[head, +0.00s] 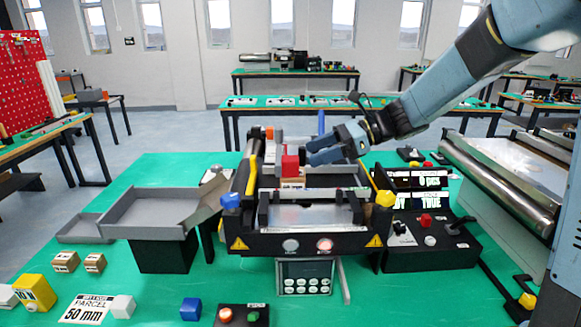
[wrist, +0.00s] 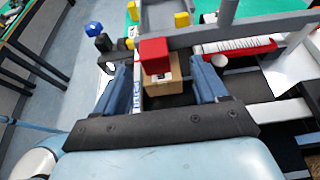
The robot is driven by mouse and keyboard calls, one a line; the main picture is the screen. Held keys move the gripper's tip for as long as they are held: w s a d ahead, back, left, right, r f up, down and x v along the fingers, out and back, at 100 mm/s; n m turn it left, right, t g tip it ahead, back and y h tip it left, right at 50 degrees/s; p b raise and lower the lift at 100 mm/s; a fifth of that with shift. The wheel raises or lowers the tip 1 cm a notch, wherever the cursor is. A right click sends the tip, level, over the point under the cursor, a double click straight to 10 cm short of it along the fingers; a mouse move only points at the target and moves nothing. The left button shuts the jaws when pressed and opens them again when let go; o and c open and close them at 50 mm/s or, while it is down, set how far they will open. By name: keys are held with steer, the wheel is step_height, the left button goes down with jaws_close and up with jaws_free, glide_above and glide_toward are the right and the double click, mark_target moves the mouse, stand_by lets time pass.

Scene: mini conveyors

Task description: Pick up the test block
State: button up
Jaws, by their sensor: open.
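A red block (head: 290,165) stands inside the frame of the mini conveyor (head: 305,243), on a small brown cardboard box (head: 292,183). In the wrist view the red block (wrist: 153,52) sits on top of the brown box (wrist: 165,82). No label shows which piece is the test block. My gripper (head: 310,151) is open and empty, to the right of the red block in the head view. In the wrist view the two blue fingers (wrist: 163,72) are spread, with the red block and box between them in the picture. I see no contact.
A grey tray (head: 150,215) stands left of the conveyor. A black control box (head: 430,250) and roller conveyor (head: 520,165) stand to the right. Conveyor side rails flank the red block.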

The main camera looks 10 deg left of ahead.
mark_target(296, 158)
steer(key=shift+s+x, duration=0.2)
steer(key=shift+x, duration=1.25)
steer(key=shift+s+x, duration=0.2)
steer(key=shift+x, duration=1.25)
steer(key=shift+r, duration=0.1)
steer(key=shift+c, duration=0.4)
steer(key=c, duration=1)
step_height(296, 158, up, 10)
